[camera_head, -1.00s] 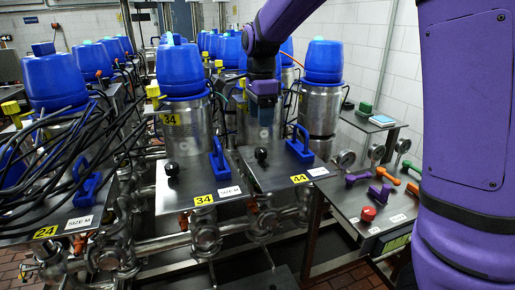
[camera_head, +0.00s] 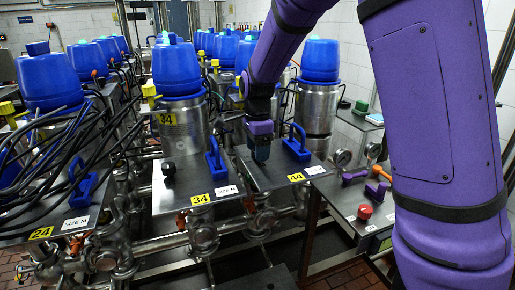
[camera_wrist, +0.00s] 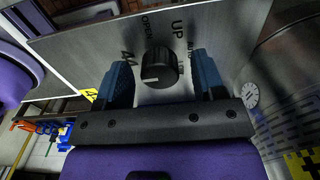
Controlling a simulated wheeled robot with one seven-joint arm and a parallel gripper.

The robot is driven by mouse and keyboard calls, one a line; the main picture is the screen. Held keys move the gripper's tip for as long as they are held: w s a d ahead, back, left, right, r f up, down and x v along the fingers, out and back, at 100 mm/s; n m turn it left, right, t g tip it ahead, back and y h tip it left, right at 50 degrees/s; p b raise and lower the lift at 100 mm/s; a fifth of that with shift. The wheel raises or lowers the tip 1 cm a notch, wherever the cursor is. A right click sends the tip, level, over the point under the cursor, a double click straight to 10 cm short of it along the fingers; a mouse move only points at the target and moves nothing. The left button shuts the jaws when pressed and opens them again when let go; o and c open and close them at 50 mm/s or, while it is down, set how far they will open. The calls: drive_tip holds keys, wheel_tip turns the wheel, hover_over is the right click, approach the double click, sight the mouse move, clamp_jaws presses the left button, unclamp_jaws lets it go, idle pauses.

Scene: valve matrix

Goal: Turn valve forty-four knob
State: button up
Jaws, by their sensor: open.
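The valve forty-four panel (camera_head: 262,178) is a steel plate with a yellow 44 tag (camera_head: 296,177) at its front edge. Its black round knob (camera_wrist: 160,70) shows in the wrist view, with a white pointer line aimed left and the printed words OPEN and UP beyond it. My gripper (camera_head: 262,153) is low over this panel and hides the knob in the head view. In the wrist view the open blue fingers (camera_wrist: 164,78) stand on either side of the knob, with visible gaps. I cannot tell how far the fingertips are above the plate.
A blue handle (camera_head: 297,145) stands on the panel just right of my gripper. The neighbouring 34 panel has its own black knob (camera_head: 169,168) and blue handle (camera_head: 215,158). A side table (camera_head: 345,205) with a red button (camera_head: 365,211) and gauges is at the right.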

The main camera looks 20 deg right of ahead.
drive_tip(key=shift+c, duration=0.2)
drive_tip(key=c, duration=0.9)
drive_tip(key=shift+n, duration=0.3)
drive_tip(key=n, duration=1.9)
